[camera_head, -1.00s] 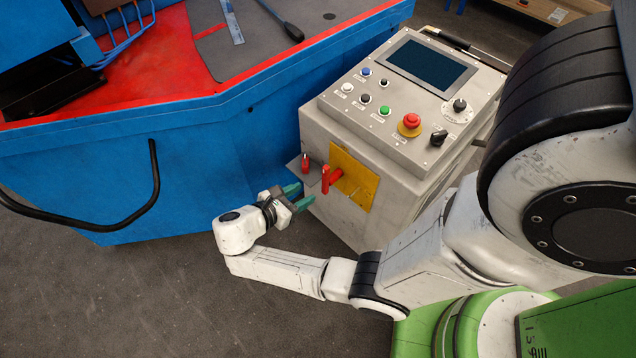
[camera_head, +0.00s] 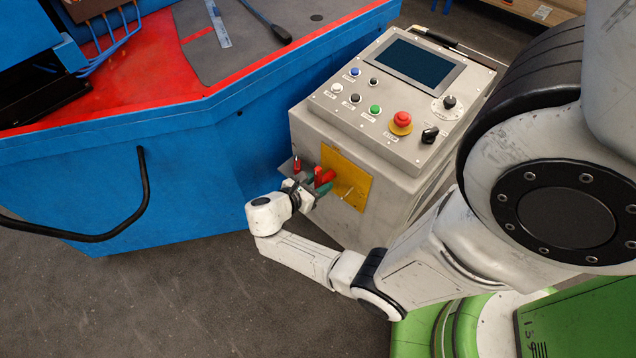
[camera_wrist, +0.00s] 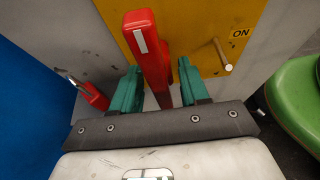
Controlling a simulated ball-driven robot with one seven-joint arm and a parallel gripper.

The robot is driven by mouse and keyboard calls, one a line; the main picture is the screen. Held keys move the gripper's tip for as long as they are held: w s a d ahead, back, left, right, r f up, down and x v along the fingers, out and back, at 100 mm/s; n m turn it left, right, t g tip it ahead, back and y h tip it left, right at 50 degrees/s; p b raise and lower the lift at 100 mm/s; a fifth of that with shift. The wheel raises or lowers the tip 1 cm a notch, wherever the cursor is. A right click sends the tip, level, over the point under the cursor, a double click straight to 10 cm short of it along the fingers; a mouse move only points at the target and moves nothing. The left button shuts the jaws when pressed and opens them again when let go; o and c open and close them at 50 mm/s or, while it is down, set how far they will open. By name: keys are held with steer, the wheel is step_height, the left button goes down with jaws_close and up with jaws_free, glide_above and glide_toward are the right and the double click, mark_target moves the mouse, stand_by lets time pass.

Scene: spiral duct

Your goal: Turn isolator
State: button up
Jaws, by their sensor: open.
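The isolator is a red handle (camera_head: 324,177) on a yellow plate (camera_head: 346,174) on the side of the grey control cabinet. In the wrist view the red handle (camera_wrist: 147,52) has a white stripe on its end. My gripper (camera_head: 316,188) is at the handle. In the wrist view its two green fingers (camera_wrist: 157,82) are open, one on each side of the handle, with gaps visible. A metal pin (camera_wrist: 221,55) sticks out of the plate beside an "ON" label (camera_wrist: 240,33). The base of the handle is partly hidden.
A small red padlock-like item (camera_wrist: 93,95) hangs left of the plate, close to the left finger. The cabinet's sloped top (camera_head: 386,129) carries buttons, a screen and a red emergency stop (camera_head: 401,121). A blue machine (camera_head: 200,165) with a black handle stands to the left.

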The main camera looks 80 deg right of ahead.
steer(key=shift+c, duration=0.4)
jaws_close()
